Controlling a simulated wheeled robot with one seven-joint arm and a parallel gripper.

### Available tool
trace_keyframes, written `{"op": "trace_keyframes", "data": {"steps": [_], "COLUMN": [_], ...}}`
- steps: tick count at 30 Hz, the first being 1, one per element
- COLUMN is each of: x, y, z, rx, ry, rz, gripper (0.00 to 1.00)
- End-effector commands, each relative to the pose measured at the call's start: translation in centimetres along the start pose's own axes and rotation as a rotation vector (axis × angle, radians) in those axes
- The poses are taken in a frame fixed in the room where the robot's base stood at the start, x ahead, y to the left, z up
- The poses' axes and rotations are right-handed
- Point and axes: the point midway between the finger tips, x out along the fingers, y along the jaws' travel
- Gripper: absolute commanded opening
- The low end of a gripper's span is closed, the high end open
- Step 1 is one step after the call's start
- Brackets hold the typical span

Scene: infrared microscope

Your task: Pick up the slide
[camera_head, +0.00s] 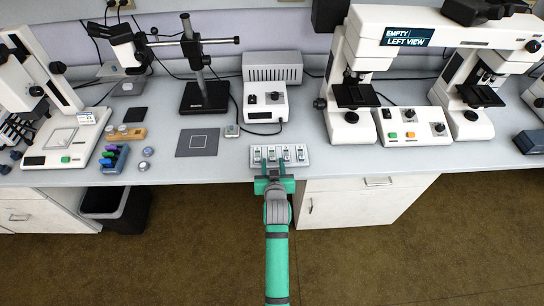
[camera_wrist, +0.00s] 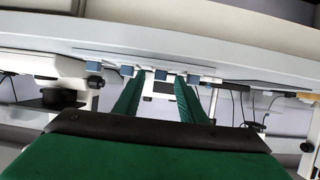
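A pale slide holder (camera_head: 302,161) lies at the front edge of the bench, with several small slides (camera_head: 286,155) standing in a row on it. In the wrist view the holder shows as a thin grey plate (camera_wrist: 110,53) with several blue-tipped pieces along it. My gripper (camera_head: 273,170) is at the holder's front edge, left of its middle. In the wrist view my gripper (camera_wrist: 158,82) has its two green fingers apart, with one blue-tipped white slide (camera_wrist: 161,75) in line with the gap. I cannot tell whether the fingers touch anything.
A microscope (camera_head: 350,90) and a control box (camera_head: 412,126) stand right of the holder. A dark square mat (camera_head: 197,142) and a small square piece (camera_head: 231,131) lie to the left. Bare bench lies right of the holder.

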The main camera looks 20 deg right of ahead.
Motion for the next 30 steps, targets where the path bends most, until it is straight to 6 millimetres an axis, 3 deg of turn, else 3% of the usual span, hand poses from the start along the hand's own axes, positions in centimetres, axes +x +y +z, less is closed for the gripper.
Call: {"op": "trace_keyframes", "data": {"steps": [10,15,25,30], "x": [0.8,0.8,0.7,0.3], "y": [0.0,0.0,0.0,0.0], "z": [0.0,0.0,-0.1,-1.2], "rx": [0.000,0.001,0.000,0.000], "ry": [-0.001,-0.001,0.000,0.003], "rz": [0.000,0.001,0.001,-0.001], "gripper": [0.38,0.02,0.02,0.02]}}
